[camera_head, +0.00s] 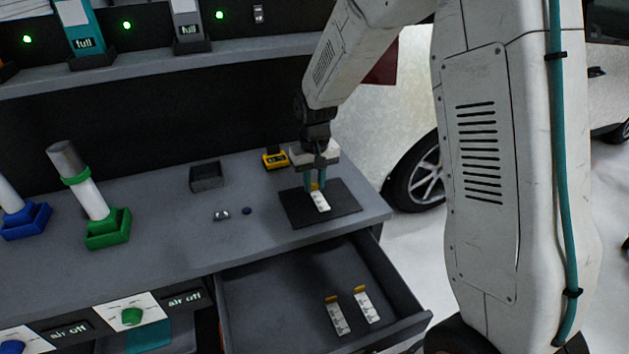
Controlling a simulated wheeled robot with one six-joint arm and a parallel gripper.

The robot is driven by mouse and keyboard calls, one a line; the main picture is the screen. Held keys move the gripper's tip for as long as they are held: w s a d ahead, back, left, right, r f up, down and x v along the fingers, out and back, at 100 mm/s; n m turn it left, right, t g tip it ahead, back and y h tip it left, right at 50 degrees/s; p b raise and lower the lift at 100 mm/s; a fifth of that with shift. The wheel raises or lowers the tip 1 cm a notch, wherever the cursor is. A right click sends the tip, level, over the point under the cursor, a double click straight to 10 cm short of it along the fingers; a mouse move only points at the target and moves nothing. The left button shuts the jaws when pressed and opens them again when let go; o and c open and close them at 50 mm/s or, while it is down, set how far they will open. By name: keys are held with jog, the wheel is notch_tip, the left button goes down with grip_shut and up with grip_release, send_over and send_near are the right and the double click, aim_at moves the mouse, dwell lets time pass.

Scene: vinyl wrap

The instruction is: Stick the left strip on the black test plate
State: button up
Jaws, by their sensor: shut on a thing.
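The black test plate (346,203) lies flat on the grey workbench near its right end. My gripper (315,188) points down over the plate, its teal fingers shut on a white strip (321,202) with a yellow tab. The fingers hold the strip at its yellow end, and its white part reaches toward the front of the plate. The strip is at or just above the plate; I cannot tell whether it touches. Two similar strips lie in the open drawer, a left one (338,318) and a right one (367,306), each with an orange-yellow tab.
The open drawer (262,290) juts out below the bench. A yellow device (275,160) stands just behind the plate, with a small dark tray (206,176) further left. Green (107,229) and blue (25,221) holders with cylinders stand at left. A car (410,130) is beyond the bench.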

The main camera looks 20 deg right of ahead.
dwell(0.3)
jog(key=o, duration=1)
jog(key=shift+r, duration=3.85)
